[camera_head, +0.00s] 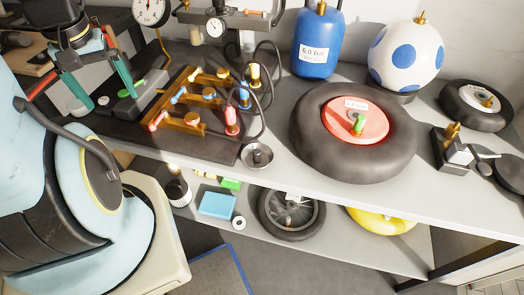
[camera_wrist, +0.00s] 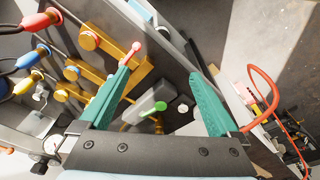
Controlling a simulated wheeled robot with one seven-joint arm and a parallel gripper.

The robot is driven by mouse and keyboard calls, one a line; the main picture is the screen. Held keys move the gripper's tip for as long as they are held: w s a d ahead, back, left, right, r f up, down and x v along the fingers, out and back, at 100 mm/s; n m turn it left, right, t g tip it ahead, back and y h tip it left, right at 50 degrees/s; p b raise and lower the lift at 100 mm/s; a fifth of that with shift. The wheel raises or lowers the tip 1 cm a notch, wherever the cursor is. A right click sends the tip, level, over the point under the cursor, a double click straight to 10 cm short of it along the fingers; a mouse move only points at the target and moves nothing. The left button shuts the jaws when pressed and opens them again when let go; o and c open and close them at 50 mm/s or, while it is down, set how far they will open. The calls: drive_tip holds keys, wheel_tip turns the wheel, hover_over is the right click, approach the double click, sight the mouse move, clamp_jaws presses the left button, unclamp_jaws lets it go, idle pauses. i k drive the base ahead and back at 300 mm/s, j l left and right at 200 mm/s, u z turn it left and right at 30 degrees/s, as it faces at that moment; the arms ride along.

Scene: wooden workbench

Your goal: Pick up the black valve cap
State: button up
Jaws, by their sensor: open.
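I cannot pick out a black valve cap with certainty in either view. A small metal dish (camera_head: 257,155) stands at the bench's front edge; what lies in it is too small to tell. My gripper (camera_head: 109,99) is at the left of the bench, with its teal fingers spread and nothing visible held. In the wrist view my gripper (camera_wrist: 162,68) is open above a grey block with a green-tipped piece (camera_wrist: 153,109), beside a small white round piece (camera_wrist: 183,108). The grey block (camera_head: 125,103) also shows between and beside the fingers in the head view.
A brass manifold (camera_head: 185,120) with coloured hose ends stands right of my gripper. A large tyre with a red hub (camera_head: 345,118), a blue tank (camera_head: 318,45) and a spotted ball (camera_head: 405,55) stand farther right. The lower shelf holds a wheel (camera_head: 290,212) and a blue box (camera_head: 217,204).

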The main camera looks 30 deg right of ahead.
sight(257, 153)
drive_tip(key=k+l+u, duration=0.15)
drive_tip(key=u, duration=0.3)
drive_tip(key=k+l+u, duration=0.2)
drive_tip(key=u, duration=0.25)
drive_tip(key=k+l+u, duration=0.15)
drive_tip(key=k, duration=0.45)
drive_tip(key=k+l+u, duration=0.15)
drive_tip(key=k, duration=0.5)
